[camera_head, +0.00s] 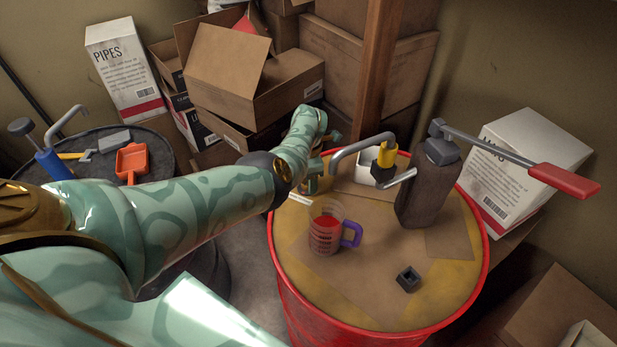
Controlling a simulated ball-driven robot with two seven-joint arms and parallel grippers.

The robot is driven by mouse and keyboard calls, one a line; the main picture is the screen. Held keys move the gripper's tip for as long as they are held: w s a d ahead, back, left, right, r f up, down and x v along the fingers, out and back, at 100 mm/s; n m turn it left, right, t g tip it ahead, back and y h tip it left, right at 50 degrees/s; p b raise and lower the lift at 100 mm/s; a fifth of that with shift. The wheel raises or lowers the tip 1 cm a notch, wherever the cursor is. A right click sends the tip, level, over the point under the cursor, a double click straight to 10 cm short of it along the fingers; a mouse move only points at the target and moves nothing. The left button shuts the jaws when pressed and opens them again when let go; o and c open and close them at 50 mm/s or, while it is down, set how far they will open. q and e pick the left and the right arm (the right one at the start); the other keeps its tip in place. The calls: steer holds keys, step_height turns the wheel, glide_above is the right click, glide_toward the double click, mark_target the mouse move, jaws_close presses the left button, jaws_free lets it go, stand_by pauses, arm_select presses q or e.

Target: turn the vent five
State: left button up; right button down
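A grey bent spout with a yellow-and-black fitting (384,158) stands just right of the gripper. A small black square fitting (408,279) is on the front of the drum top. I cannot make out a number five on any part. My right gripper is not in view.
A measuring cup with red liquid and purple handle (327,232) stands on the drum. A dark can (430,190) with a red-handled lever (563,180) stands at its right. A dark drum (112,147) with tools is left. Cardboard boxes (255,85) fill the back.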

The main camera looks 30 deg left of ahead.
arm_select(q)
steer(key=shift+r+p, duration=0.3)
steer(key=shift+r, duration=0.1)
step_height(320, 180, up, 16)
steer(key=p, duration=0.7)
steer(key=shift+f, duration=0.25)
